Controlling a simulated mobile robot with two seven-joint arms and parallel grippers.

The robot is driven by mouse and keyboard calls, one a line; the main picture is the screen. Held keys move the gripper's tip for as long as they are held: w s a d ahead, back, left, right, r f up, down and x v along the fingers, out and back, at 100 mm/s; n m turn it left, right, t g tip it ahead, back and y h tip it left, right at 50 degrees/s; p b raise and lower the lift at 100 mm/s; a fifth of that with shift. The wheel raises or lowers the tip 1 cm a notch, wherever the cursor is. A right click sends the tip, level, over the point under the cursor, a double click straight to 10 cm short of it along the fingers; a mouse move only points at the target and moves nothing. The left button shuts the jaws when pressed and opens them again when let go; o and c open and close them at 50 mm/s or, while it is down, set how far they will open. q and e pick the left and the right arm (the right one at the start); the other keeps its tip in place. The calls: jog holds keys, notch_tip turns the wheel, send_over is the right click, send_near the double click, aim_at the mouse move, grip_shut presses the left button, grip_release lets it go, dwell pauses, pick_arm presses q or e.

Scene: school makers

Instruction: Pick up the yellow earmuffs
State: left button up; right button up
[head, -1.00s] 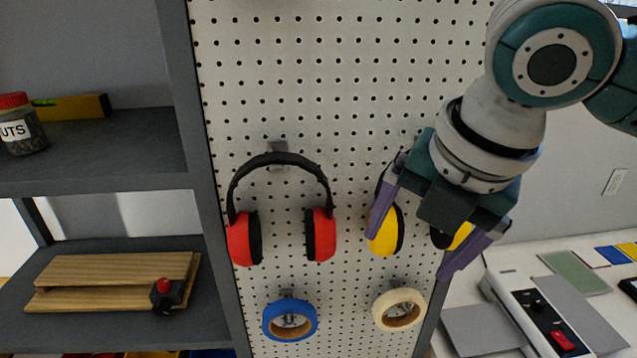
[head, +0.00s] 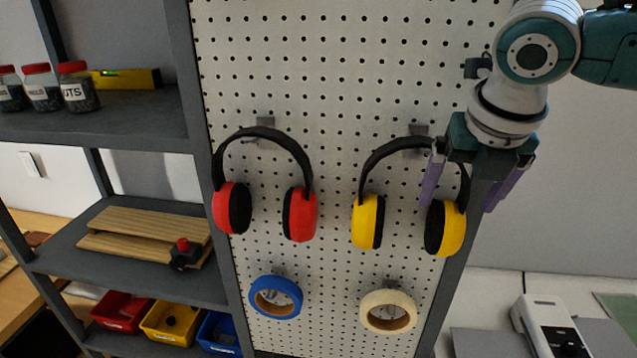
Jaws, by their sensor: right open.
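The yellow earmuffs (head: 367,221) hang by their black headband from a grey hook on the white pegboard, at its right side. Both yellow cups show; the right part of the headband is partly behind my gripper. My right gripper (head: 457,204) points down with its purple fingers spread. It is open and in front of the right side of the headband, just above the right cup. I cannot tell whether a finger touches the band. My left gripper is not in view.
Red earmuffs (head: 301,214) hang to the left on the pegboard (head: 330,60). Blue tape (head: 256,300) and cream tape (head: 370,318) hang below. A grey shelf (head: 130,128) with jars stands at left. A white-topped table with a device (head: 540,318) is at lower right.

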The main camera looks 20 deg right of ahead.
aim_at(455, 211)
jog(key=p+x, duration=0.1)
jog(key=x, duration=0.2)
jog(key=shift+s+f, duration=0.15)
jog(key=shift+p+x, duration=0.3)
jog(key=shift+x, duration=0.5)
jog(key=shift+d, duration=0.1)
jog(key=c, duration=0.9)
grip_shut()
